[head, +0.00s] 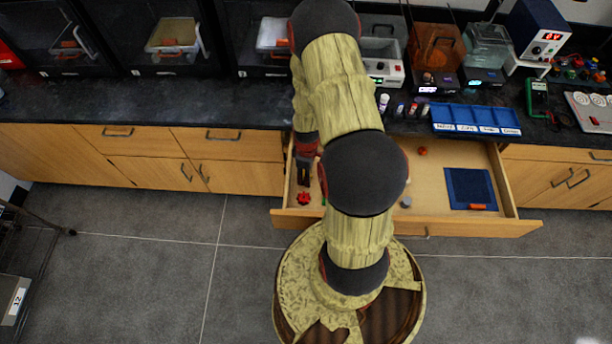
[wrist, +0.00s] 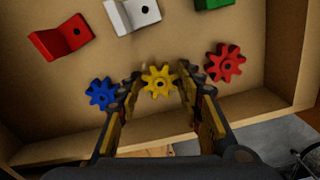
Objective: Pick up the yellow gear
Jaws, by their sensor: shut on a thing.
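The yellow gear (wrist: 158,80) sits between the fingertips of my gripper (wrist: 157,84) in the wrist view, over the wooden drawer floor. The fingers are closed on it from both sides. In the head view my gripper (head: 304,172) reaches down into the left part of the open drawer (head: 440,208). The yellow gear cannot be made out there. I cannot tell whether it still touches the drawer floor.
A blue gear (wrist: 101,93) lies close left of the fingers and a red gear (wrist: 226,62) close right. A red bracket (wrist: 60,38), a white bracket (wrist: 132,14) and a green part (wrist: 218,10) lie beyond. A blue tray (head: 470,188) lies in the drawer's right side.

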